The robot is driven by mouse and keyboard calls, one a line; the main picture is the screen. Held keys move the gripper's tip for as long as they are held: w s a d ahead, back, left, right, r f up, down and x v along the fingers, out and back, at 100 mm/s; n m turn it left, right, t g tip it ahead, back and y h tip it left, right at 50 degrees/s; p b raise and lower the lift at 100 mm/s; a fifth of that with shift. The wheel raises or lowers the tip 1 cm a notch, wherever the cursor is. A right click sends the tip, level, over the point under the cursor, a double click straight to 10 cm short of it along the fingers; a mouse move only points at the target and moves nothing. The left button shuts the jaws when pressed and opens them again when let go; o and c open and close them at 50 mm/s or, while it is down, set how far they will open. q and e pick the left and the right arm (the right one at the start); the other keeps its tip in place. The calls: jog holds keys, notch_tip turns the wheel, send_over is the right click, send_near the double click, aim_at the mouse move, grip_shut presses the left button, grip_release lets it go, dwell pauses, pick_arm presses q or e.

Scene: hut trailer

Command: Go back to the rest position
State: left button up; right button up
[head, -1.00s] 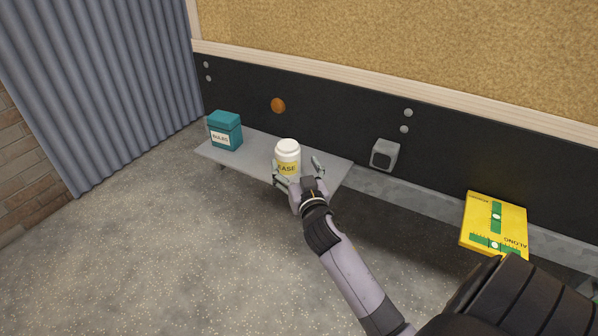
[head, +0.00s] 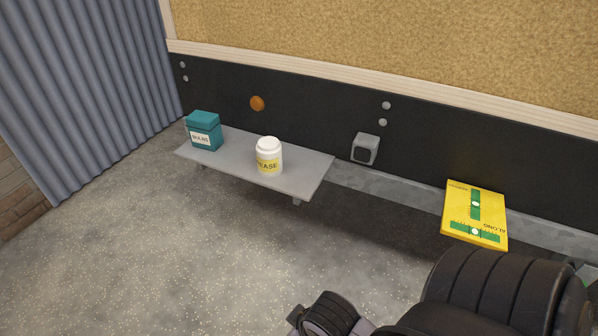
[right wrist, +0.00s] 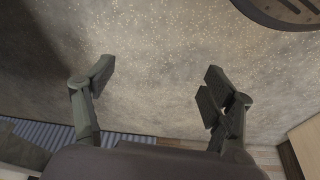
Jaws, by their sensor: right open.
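My right gripper (right wrist: 158,85) is open and empty in the right wrist view, with speckled grey floor beyond its fingers. In the head view part of my right arm shows at the bottom edge, and its fingers are out of frame. My left gripper is not in view. The white grease tub (head: 268,156) with a yellow label stands upright on the grey shelf (head: 300,176), clear of any gripper. The teal bulbs box (head: 203,132) stands to its left on the same shelf.
A yellow box with green level markings (head: 474,216) is at the right by the black wall panel. A small grey block (head: 365,149) is fixed by the panel. Corrugated metal (head: 85,90) stands at the left. The floor (head: 180,250) before the shelf is clear.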

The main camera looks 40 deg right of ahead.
jog(key=shift+s+a, duration=0.1)
jog(key=shift+s, duration=0.15)
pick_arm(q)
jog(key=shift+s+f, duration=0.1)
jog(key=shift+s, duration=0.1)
